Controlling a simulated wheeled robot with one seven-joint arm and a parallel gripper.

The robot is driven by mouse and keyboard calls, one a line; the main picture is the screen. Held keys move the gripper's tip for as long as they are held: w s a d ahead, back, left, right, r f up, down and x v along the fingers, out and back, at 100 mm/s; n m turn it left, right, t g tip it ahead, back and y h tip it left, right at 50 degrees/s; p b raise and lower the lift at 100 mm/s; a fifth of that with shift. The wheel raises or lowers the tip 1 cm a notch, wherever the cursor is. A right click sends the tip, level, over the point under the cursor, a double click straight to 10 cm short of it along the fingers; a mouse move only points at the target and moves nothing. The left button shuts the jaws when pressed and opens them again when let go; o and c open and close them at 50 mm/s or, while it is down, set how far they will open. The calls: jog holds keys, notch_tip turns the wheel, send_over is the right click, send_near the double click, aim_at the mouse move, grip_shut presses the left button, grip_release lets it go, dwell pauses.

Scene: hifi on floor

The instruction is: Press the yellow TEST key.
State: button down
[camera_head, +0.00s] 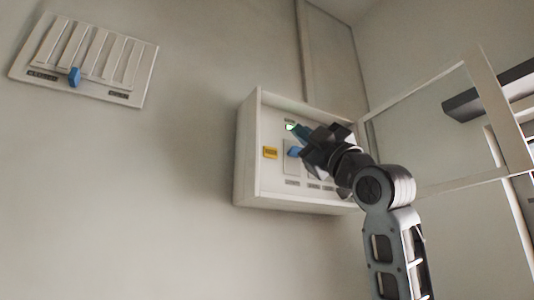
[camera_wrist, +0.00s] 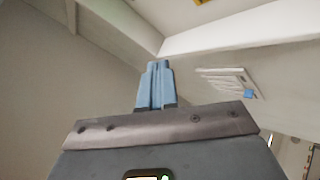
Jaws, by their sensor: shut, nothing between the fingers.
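The yellow TEST key (camera_head: 270,152) is a small yellow block on the left of the face of a white wall box (camera_head: 248,150). A yellow piece, likely the same key, is cut off at the top edge of the wrist view (camera_wrist: 200,2). My gripper (camera_head: 299,131) is in front of the box, up and to the right of the yellow key and apart from it in the picture. Its blue fingers (camera_wrist: 157,70) are shut and empty. The arm hides the right part of the box face.
A lit green indicator (camera_head: 290,126) is by the fingertips. A clear-paned door (camera_head: 483,105) stands open at the right. A slotted panel (camera_head: 97,55) with a blue handle (camera_head: 74,76) is on the left wall.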

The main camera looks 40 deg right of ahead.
aim_at(270, 152)
jog(key=shift+w+d+p, duration=0.15)
jog(key=shift+w+d, duration=0.25)
jog(key=shift+w, duration=1)
jog(key=shift+w+d+p, duration=0.15)
jog(key=shift+w+d, duration=0.25)
jog(key=shift+w, duration=1.05)
jog(key=shift+w+d+p, duration=0.15)
jog(key=shift+w+d, duration=0.25)
jog(key=shift+w, duration=1)
jog(key=shift+w, duration=0.15)
jog(key=shift+w+d, duration=0.1)
jog(key=shift+w, duration=0.1)
